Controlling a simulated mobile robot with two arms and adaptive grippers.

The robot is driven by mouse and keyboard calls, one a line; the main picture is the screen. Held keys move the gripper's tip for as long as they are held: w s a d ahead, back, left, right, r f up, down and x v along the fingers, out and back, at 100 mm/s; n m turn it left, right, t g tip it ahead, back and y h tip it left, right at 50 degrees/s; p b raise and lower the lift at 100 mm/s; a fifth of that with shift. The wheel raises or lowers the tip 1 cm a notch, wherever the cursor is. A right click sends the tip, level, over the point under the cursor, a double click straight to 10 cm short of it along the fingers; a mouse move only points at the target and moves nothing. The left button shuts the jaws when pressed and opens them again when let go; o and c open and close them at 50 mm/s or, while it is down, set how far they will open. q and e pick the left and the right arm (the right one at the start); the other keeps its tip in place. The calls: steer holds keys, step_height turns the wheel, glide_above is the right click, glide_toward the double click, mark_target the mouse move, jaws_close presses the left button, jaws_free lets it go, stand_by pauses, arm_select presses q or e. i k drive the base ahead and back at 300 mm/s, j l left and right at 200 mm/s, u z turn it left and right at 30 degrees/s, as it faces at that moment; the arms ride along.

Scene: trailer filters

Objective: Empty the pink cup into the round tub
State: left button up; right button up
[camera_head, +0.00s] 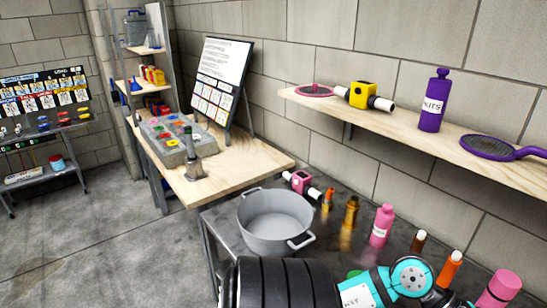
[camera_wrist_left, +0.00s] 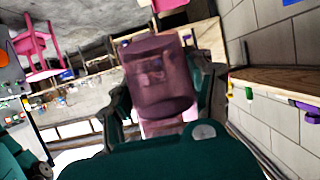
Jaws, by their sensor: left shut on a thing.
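The round tub (camera_head: 262,243) is a grey pot with two side handles, standing on the dark table in the head view. No contents show inside it. In the left wrist view my left gripper (camera_wrist_left: 160,92) is shut on the pink cup (camera_wrist_left: 160,72), which looks translucent and dark pink between the teal fingers. What is in the cup cannot be made out. In the head view a black and teal arm of mine fills the bottom edge in front of the tub; its fingers are not visible there. My right gripper is not in view.
A wooden shelf (camera_head: 420,128) overhangs the table's back.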

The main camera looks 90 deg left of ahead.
mark_target(276, 223)
steer(key=k+j+u, duration=0.1)
steer(key=j+u, duration=0.15)
steer(key=u, duration=0.2)
steer(key=j+u, duration=0.25)
steer(key=u, duration=0.15)
